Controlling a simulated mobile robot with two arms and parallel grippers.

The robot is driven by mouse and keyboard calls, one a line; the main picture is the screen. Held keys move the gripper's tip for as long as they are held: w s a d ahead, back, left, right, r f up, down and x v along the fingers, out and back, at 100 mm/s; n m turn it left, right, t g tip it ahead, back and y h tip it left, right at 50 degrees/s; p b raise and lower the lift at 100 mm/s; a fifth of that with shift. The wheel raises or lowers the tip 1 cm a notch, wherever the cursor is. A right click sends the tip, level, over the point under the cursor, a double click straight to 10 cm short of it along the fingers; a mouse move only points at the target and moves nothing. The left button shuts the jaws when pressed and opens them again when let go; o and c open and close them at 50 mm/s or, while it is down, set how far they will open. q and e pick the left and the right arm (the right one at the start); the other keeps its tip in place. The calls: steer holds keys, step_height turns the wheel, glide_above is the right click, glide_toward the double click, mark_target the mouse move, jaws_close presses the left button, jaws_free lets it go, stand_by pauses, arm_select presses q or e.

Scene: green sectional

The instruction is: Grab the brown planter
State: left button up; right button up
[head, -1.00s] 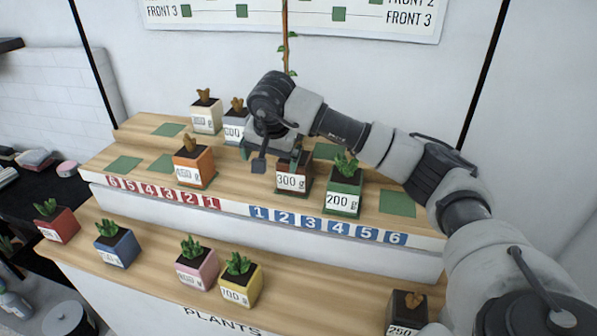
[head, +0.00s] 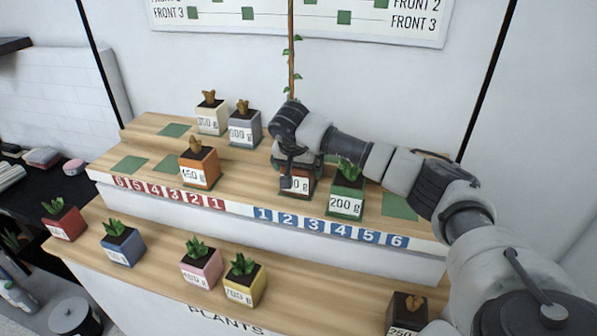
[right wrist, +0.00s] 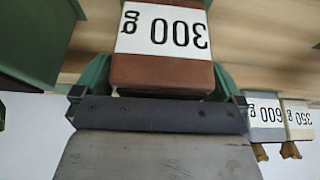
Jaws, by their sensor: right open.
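The brown planter (head: 301,186) with a white "300 g" label stands upright on the upper wooden shelf, left of the green "200 g" planter (head: 346,196). My right gripper (head: 296,166) is over it and hides its top and part of its label. In the right wrist view the brown planter (right wrist: 162,72) appears upside down, with its label facing the camera. The open green fingers of my right gripper (right wrist: 163,84) lie on both sides of it; contact is unclear. A darker brown "250 g" planter (head: 405,312) stands at the lower right. My left gripper is not visible.
The orange planter (head: 199,166) stands to the left, with the grey (head: 244,129) and cream (head: 211,118) planters behind. Blue, pink and yellow planters stand on the lower shelf (head: 160,270). A green mat (head: 398,206) at the right is empty.

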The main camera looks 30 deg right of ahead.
steer(key=shift+w+d+f, duration=0.1)
steer(key=shift+f, duration=0.2)
steer(key=shift+r, duration=0.1)
steer(key=c, duration=1)
